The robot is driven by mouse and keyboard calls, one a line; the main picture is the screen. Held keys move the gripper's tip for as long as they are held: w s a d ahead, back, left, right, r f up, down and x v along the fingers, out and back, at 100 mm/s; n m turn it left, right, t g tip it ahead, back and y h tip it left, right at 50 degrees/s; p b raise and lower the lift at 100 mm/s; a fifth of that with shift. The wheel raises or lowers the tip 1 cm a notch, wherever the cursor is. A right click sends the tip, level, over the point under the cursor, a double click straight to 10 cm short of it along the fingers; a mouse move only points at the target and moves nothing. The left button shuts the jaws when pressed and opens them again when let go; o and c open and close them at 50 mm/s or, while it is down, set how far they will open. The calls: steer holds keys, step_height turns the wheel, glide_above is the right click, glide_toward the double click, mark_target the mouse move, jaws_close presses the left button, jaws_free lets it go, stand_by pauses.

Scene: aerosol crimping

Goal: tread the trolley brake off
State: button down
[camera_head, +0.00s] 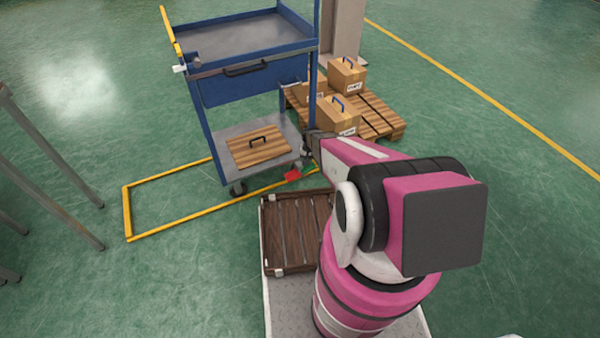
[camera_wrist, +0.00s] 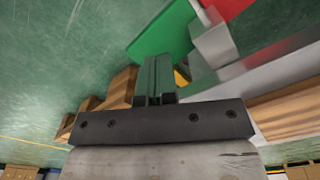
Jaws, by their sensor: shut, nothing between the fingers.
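The blue trolley (camera_head: 255,85) stands upper left of centre, with a grey lower shelf. By its near right caster is a red pedal (camera_head: 292,176), with a small green pedal (camera_head: 311,168) beside it. In the wrist view the green pedal (camera_wrist: 165,35) lies just past my fingertips, and the red pedal (camera_wrist: 232,8) is at the top, to its right. My gripper (camera_wrist: 156,75) is shut and empty, its tips overlapping the green pedal's edge in the picture; I cannot tell whether they touch. In the head view my arm hides most of the gripper.
A wooden pallet (camera_head: 385,118) with cardboard boxes (camera_head: 347,76) stands right behind the trolley. Yellow floor lines (camera_head: 165,225) frame the bay. A brown slatted crate (camera_head: 287,240) sits in front. Green floor is clear at right.

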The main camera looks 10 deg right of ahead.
steer(key=shift+f, duration=1.9)
steer(key=shift+r, duration=4.05)
steer(key=s+r, duration=0.7)
steer(key=r, duration=0.4)
steer(key=s+r+n, duration=0.1)
steer(key=s+r, duration=0.6)
steer(key=r, duration=0.4)
steer(key=s+r+n, duration=0.1)
steer(key=s+r, duration=0.6)
steer(key=r, duration=0.4)
steer(key=shift+s+r, duration=0.15)
steer(key=shift+r, duration=0.15)
